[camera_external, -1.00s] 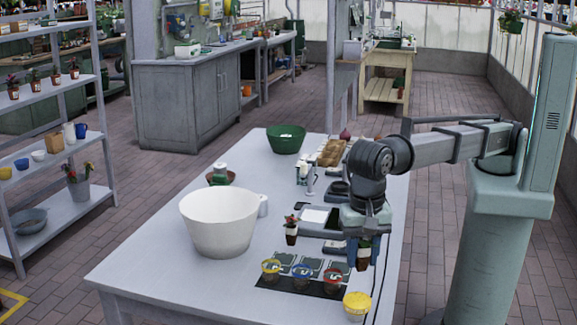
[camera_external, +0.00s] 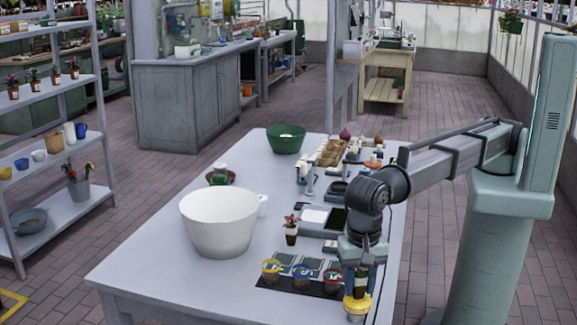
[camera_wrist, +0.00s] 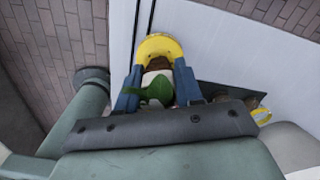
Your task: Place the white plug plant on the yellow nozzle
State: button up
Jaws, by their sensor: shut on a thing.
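My gripper (camera_external: 361,268) is shut on the white plug plant (camera_external: 361,283) directly above the yellow nozzle (camera_external: 356,305) at the table's front right corner. In the wrist view the plant's green leaf (camera_wrist: 157,88) and pale band (camera_wrist: 158,72) show between my blue fingers (camera_wrist: 158,76). The yellow nozzle (camera_wrist: 157,44) lies just beyond the fingertips, with brown in front of its opening. The plant looks upright. It overlaps the nozzle's top in both views, so I cannot tell whether they touch.
A dark mat (camera_external: 318,291) left of my gripper bears several pots with coloured rims. A small potted plant (camera_external: 291,230) stands behind them. A large white basin (camera_external: 220,222) is further left. The table's front left area is clear.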

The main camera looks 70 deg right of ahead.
jog(key=o, duration=1)
jog(key=shift+r, duration=0.1)
notch_tip(320, 180, up, 12)
jog(key=shift+r, duration=0.1)
dwell(0.4)
